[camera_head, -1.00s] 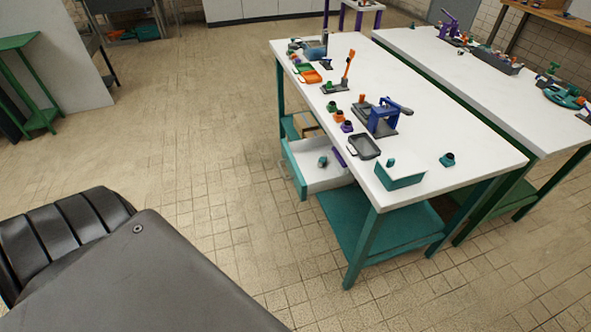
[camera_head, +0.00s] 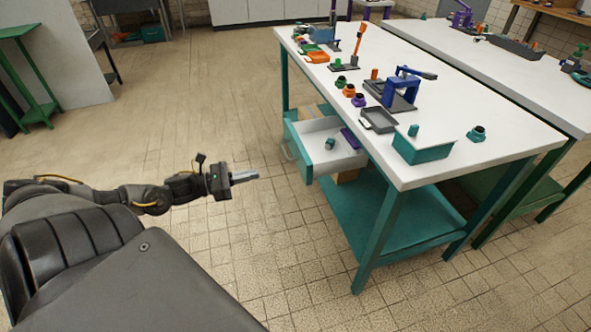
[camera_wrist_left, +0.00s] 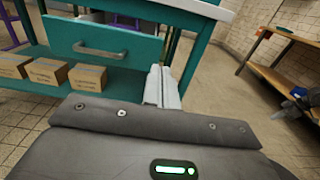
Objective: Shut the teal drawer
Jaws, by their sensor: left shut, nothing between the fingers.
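The teal drawer (camera_head: 303,161) hangs open from the near left side of the white-topped workbench (camera_head: 463,125). Its white inside holds a small teal part (camera_head: 330,143) and a purple piece (camera_head: 350,138). In the left wrist view the drawer's teal front (camera_wrist_left: 128,48) with its grey bar handle (camera_wrist_left: 100,50) shows at upper left. My left gripper (camera_head: 247,177) is shut and empty, out to the left of the drawer front and apart from it. Its fingers (camera_wrist_left: 162,88) show in the left wrist view, to the right of the handle. My right gripper is not in view.
Cardboard boxes (camera_wrist_left: 46,72) sit on the bench's lower shelf (camera_head: 345,215). A teal bin (camera_head: 422,150), a grey tray (camera_head: 379,120) and a blue clamp-like device (camera_head: 392,92) stand on the bench top. The tiled floor left of the bench is clear.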

